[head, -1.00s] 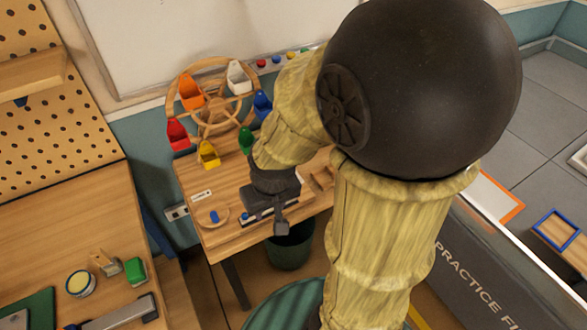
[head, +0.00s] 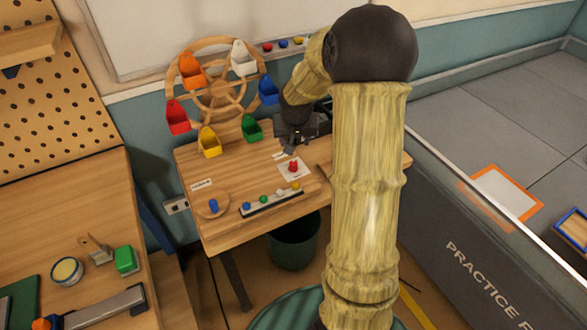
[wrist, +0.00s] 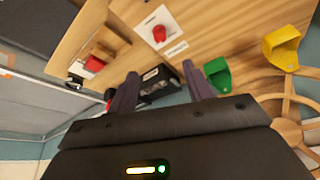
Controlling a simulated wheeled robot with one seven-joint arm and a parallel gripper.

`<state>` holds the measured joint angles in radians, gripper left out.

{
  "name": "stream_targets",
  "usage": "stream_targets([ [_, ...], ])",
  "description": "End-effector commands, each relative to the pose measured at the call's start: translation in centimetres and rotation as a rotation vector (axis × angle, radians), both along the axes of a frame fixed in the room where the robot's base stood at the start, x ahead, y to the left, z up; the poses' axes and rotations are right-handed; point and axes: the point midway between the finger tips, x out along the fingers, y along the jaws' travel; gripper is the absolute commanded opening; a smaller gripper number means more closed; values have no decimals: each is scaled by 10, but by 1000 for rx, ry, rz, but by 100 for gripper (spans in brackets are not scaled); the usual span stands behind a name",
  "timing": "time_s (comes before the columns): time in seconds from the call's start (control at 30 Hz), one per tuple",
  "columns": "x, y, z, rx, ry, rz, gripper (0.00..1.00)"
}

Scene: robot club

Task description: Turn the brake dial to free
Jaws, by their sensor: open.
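A red knob (head: 293,167) on a white square plate, which may be the brake dial, sits on the small wooden table (head: 225,237). The knob also shows at the top of the wrist view (wrist: 159,33), with a small label beside it that is too small to read. My gripper (head: 289,149) is over the table's back part, just behind the knob. In the wrist view my gripper (wrist: 160,86) is open, with a black box (wrist: 160,84) showing beyond and between its fingers. It does not touch the knob.
A wooden wheel with coloured buckets (head: 214,88) stands left of my gripper. A blue peg on a round disc (head: 213,205) and a strip of coloured pegs (head: 270,203) lie in front. A wooden tray with a red piece (wrist: 95,62) is beside the knob.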

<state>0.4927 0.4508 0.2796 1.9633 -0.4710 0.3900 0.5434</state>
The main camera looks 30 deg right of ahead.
Motion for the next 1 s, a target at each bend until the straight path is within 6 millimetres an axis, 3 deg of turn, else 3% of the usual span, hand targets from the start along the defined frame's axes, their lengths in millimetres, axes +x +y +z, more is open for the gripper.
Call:
stream_targets([
  [0.47,4,-2,-7,1,-1,-1,51],
  [1.0,34,-14,-89,1,1,-1,51],
])
